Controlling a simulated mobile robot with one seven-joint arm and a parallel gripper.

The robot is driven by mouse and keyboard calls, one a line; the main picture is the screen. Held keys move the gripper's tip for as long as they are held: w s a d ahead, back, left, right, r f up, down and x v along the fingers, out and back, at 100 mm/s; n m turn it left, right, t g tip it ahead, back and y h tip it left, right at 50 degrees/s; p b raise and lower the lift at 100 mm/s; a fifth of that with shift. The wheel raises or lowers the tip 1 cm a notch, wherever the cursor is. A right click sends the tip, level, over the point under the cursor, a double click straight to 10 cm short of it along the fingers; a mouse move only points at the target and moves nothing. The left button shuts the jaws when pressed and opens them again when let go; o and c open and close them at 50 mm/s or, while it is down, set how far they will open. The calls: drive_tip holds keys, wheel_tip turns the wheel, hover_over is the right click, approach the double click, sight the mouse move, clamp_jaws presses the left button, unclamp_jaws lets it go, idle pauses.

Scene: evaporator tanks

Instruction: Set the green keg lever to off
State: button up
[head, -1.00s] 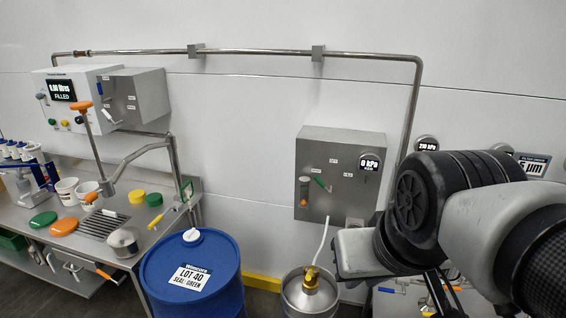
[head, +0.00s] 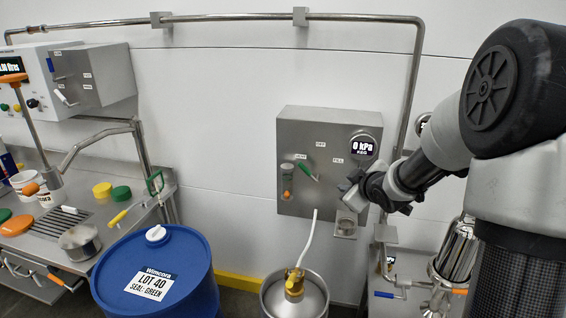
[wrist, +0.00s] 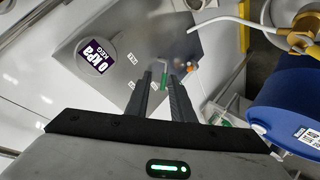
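The green keg lever (head: 308,171) is on the front of the grey keg panel (head: 328,130). Its green end slants down and to the right in the head view, between small labels that are hard to read. In the wrist view the green lever (wrist: 164,80) shows between and beyond my fingertips. My gripper (wrist: 161,78) is open and empty, with its two dark fingers apart. In the head view my gripper (head: 349,190) is just right of the lever, near the panel's lower right. I cannot tell whether a finger touches the lever.
A round gauge (head: 363,146) reads 0 kPa on the panel. A pale hose (head: 305,238) runs down to a steel keg (head: 294,298) with a brass fitting. A blue drum (head: 165,262) stands left. A steel vessel (head: 457,250) stands at right. A pipe runs along the wall.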

sight(307, 171)
drive_tip(key=w+a+f+n+t+y+b, duration=0.1)
drive_tip(key=w+f+n+t+y+b, duration=0.15)
drive_tip(key=w+f+y, duration=0.35)
drive_tip(key=shift+n+t+y, duration=0.25)
drive_tip(key=shift+t+y, duration=0.15)
drive_tip(key=shift+t, duration=0.55)
drive_tip(key=x, duration=0.5)
drive_tip(key=b+x, duration=0.1)
drive_tip(key=x, duration=0.5)
drive_tip(key=f+x, duration=0.1)
drive_tip(key=x, duration=0.4)
drive_tip(key=shift+w+a+f+b, duration=0.1)
drive_tip(key=shift+a+b, duration=0.2)
drive_tip(key=shift+a, duration=0.2)
clamp_jaws()
